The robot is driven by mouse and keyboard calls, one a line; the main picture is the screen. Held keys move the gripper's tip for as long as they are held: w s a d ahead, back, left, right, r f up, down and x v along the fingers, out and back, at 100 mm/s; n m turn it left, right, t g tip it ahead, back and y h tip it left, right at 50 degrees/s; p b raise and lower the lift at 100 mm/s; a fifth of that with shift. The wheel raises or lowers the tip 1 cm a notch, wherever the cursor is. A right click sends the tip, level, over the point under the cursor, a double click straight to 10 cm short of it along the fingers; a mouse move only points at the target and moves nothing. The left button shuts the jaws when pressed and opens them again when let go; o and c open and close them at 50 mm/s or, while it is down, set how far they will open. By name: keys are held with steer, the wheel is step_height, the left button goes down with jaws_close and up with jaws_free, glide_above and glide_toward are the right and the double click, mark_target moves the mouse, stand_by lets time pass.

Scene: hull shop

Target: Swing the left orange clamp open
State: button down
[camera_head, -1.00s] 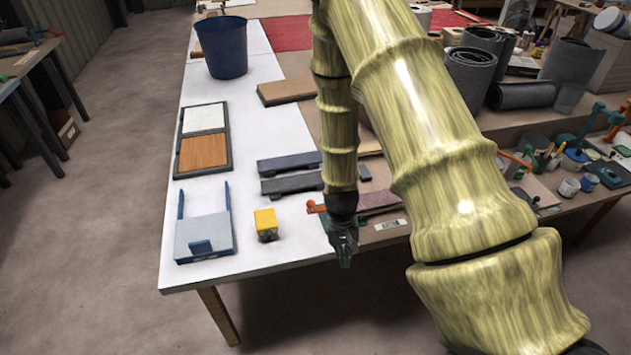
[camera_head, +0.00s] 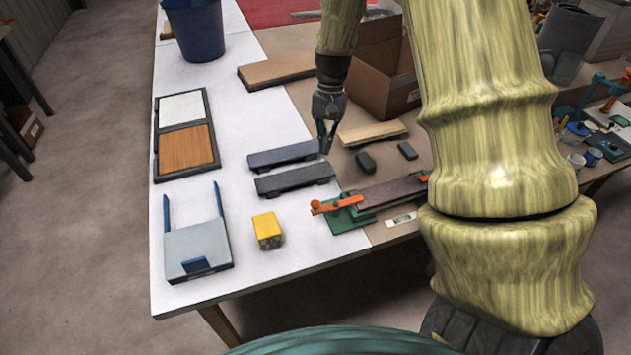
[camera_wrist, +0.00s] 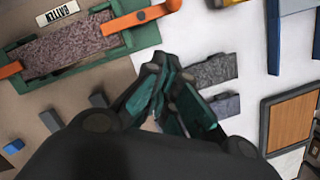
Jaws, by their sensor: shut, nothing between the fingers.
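The left orange clamp (camera_head: 337,204) is a bar with a round knob, at the left end of a green fixture (camera_head: 349,219). It also shows in the wrist view (camera_wrist: 138,18), with one end at the edge of a mottled brown strip (camera_wrist: 72,45) lying in the fixture. In the wrist view my gripper (camera_wrist: 160,75) points between the fixture and dark bars.
A yellow block (camera_head: 268,230) stands left of the clamp. Small dark blocks (camera_head: 366,162), a wooden piece (camera_head: 372,132) and a cardboard box (camera_head: 375,85) lie behind the fixture. White tabletop is clear around the yellow block.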

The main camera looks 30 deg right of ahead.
steer(key=s+a+f+p, duration=0.4)
steer(key=f, duration=0.6)
steer(key=shift+a+f, duration=0.35)
stand_by(0.3)
steer(key=shift+s+a, duration=0.1)
steer(key=shift+a, duration=0.1)
